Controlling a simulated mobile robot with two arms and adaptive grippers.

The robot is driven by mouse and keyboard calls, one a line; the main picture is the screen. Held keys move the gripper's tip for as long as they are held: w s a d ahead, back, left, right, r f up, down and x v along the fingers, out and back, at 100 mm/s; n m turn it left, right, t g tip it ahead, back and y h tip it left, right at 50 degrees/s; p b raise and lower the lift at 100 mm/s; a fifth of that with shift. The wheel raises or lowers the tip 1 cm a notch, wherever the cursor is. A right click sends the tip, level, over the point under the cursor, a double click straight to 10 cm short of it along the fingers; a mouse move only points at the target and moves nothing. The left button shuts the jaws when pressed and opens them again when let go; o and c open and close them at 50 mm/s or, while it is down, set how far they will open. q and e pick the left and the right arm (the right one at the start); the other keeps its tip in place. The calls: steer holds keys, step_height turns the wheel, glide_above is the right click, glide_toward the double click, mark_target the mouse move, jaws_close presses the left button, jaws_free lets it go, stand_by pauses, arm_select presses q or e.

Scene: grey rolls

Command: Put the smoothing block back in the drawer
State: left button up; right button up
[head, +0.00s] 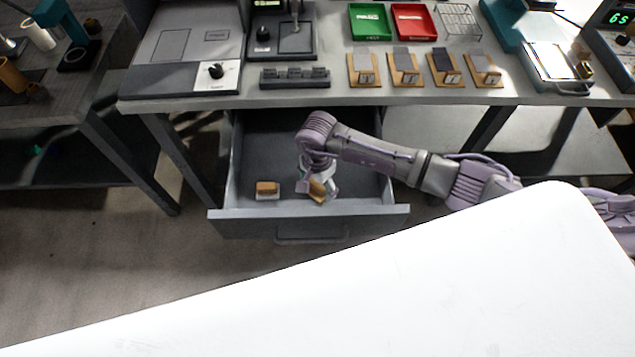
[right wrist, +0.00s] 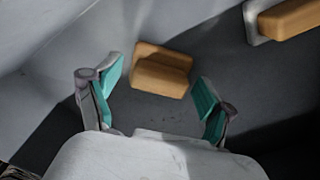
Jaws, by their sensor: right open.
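Two similar wooden blocks lie inside the open drawer (head: 290,140). One block (head: 317,190) is right at my right gripper (head: 320,187) and partly hidden by it in the head view. In the right wrist view this block (right wrist: 162,70) lies on the drawer floor between and just beyond the teal fingertips, with gaps on both sides. My right gripper (right wrist: 158,88) is open and holds nothing. The other block (head: 267,189), wood with a pale lower part, lies to the left; it also shows at the upper right of the wrist view (right wrist: 290,18). My left gripper is out of view.
The drawer's front panel (head: 310,222) and side walls surround the gripper closely. Above the drawer is the bench top (head: 340,92), with several wooden card stands, a green tray (head: 370,21) and a red tray (head: 414,21). The drawer floor behind the blocks is clear.

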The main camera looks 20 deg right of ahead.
mark_target(318, 185)
steer(key=shift+r, duration=0.1)
steer(key=shift+r, duration=0.2)
step_height(318, 185, up, 12)
steer(key=shift+f, duration=0.15)
steer(key=shift+s+f, duration=0.1)
stand_by(0.6)
